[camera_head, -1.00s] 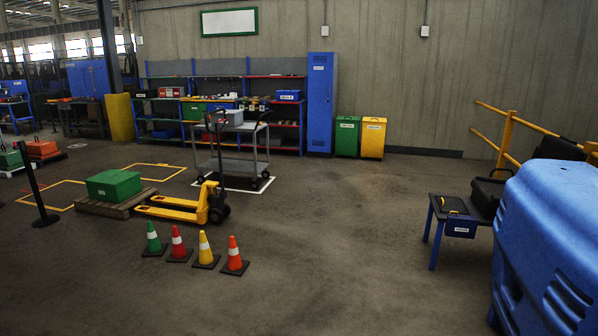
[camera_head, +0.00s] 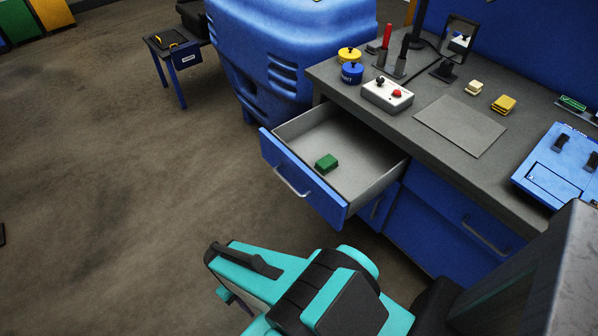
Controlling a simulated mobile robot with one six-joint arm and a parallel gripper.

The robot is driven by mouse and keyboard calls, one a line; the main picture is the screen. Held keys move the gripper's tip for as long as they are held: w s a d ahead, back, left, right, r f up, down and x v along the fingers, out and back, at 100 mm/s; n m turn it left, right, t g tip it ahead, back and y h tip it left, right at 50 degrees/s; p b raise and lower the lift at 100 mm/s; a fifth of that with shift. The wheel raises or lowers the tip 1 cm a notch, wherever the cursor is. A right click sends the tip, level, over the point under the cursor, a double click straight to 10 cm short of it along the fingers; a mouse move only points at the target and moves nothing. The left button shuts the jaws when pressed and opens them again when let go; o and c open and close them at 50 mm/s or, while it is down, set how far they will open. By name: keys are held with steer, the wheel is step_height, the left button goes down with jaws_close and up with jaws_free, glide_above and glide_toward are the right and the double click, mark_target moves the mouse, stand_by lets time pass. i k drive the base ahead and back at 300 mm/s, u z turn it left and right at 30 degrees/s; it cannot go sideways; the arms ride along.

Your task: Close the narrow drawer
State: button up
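The narrow drawer (camera_head: 278,172) is blue-fronted with a grey inside. It stands pulled well out of the left end of the workbench. A silver bar handle (camera_head: 292,183) is on its front, and a small green block (camera_head: 327,162) lies inside. My teal and black arm is in the lower middle of the view, in front of the bench. Its end, my gripper (camera_head: 222,276), is nearer to me than the drawer and appears apart from it. Its fingers are not clear enough to show whether they are open or shut.
The grey workbench top (camera_head: 460,126) holds a white button box (camera_head: 388,95), round yellow and blue pots, tools and a blue case (camera_head: 560,168). A wider blue drawer front (camera_head: 455,217) is shut on the right. A large blue casing (camera_head: 290,45) stands behind.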

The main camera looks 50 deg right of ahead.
mark_target(369, 163)
steer(key=z, duration=4.2)
steer(key=i, duration=0.1)
steer(key=u, duration=2.85)
steer(key=k, duration=0.5)
steer(key=u, duration=0.1)
steer(key=i, duration=0.5)
steer(key=u, duration=0.25)
